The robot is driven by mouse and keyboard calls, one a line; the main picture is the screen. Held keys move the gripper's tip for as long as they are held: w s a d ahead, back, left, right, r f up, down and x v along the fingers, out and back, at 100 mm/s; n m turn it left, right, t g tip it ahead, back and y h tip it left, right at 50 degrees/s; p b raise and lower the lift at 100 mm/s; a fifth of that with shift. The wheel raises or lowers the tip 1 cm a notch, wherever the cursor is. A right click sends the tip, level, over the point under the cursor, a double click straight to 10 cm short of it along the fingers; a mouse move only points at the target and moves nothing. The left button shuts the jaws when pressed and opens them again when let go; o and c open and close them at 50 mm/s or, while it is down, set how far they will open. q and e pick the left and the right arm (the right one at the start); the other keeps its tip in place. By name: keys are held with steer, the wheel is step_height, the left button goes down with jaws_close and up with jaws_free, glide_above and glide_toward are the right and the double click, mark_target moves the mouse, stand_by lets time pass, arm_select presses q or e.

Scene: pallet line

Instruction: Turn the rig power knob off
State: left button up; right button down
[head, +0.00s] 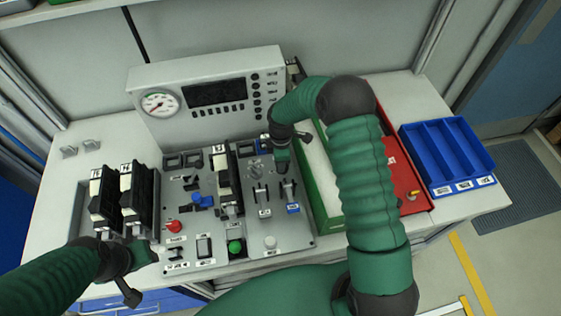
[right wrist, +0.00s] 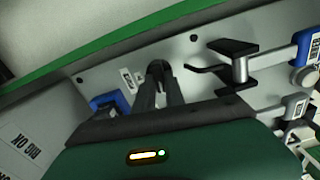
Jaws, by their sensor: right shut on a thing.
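The rig panel (head: 218,262) lies flat on the bench. A red knob (head: 174,226) stands at its left front with a small label below it. A pale round knob (head: 270,242) is at the front right. I cannot read which one is marked power. My right gripper (head: 282,166) is low over the back right of the panel. In the right wrist view my right gripper (right wrist: 160,72) is shut on a small dark part at the panel, mostly hidden by the fingers. My left gripper (head: 157,250) is at the panel's left front edge; its finger gap is unclear.
A grey console with a gauge (head: 160,103) stands behind the panel. Black modules (head: 138,195) sit in a left tray. A green bin (head: 318,190), red box (head: 400,175) and blue tray (head: 446,155) are at the right. Clamps with blue parts (right wrist: 305,50) crowd the right gripper.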

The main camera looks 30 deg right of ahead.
steer(key=shift+d+n, duration=0.1)
steer(key=shift+n, duration=0.5)
steer(key=c, duration=1.4)
jaws_free()
step_height(320, 180, up, 17)
steer(key=b, duration=0.1)
steer(key=shift+f, duration=0.15)
steer(key=s+a+f+m+t, duration=0.1)
steer(key=s+a+m, duration=0.1)
steer(key=s+m, duration=0.5)
steer(key=s+a+f+m+t, duration=0.1)
steer(key=s+a+m, duration=0.2)
steer(key=s+m, duration=0.5)
steer(key=s, duration=0.3)
steer(key=shift+s+a+f+t, duration=0.15)
steer(key=shift+a+f+t, duration=0.1)
steer(key=shift+f+t, duration=0.05)
